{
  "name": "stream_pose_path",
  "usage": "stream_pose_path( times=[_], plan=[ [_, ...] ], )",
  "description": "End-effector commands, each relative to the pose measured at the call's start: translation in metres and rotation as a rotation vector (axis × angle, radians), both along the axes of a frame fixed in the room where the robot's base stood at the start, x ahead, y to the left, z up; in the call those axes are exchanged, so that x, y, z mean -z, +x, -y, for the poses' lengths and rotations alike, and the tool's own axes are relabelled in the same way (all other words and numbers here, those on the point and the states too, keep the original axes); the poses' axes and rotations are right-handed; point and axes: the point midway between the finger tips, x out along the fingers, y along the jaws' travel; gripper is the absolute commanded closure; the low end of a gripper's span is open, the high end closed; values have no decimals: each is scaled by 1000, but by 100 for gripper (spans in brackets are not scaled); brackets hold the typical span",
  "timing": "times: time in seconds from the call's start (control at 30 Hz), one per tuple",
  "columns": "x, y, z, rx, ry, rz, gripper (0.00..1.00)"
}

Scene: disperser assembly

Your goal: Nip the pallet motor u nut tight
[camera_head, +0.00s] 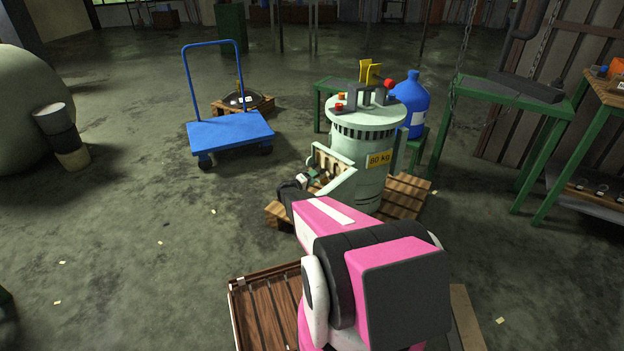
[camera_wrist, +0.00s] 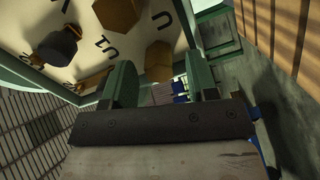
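The pale green pallet motor (camera_head: 362,150) stands upright on a wooden pallet, with an "80 kg" label. Its open terminal box (camera_head: 328,158) is on the left side, where my gripper (camera_head: 308,177) is, small and partly hidden by my arm. In the wrist view, my gripper (camera_wrist: 160,75) is open, its two green fingers apart. A brass-coloured hex nut (camera_wrist: 158,60) on the cream terminal board (camera_wrist: 135,45) appears between the fingertips, with gaps on both sides. Other hex nuts (camera_wrist: 116,13) and a dark-ended stud (camera_wrist: 60,45) are nearby. Which terminal is u is unclear from the partly visible markings.
The green box wall (camera_wrist: 35,85) lies close to the fingers. A blue trolley (camera_head: 230,132) stands to the left, and a blue bottle (camera_head: 411,105) behind the motor. Green tables (camera_head: 510,100) stand to the right. The floor at left is mostly clear.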

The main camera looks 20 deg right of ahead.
Motion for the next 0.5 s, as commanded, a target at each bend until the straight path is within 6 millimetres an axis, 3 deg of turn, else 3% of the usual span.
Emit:
stream_pose_path(
  times=[0.27, 0.5],
  plan=[
    [-1, -4, -11, -2, -1, -1, 47],
    [-1, -21, -50, -3, -1, -1, 47]
  ],
)
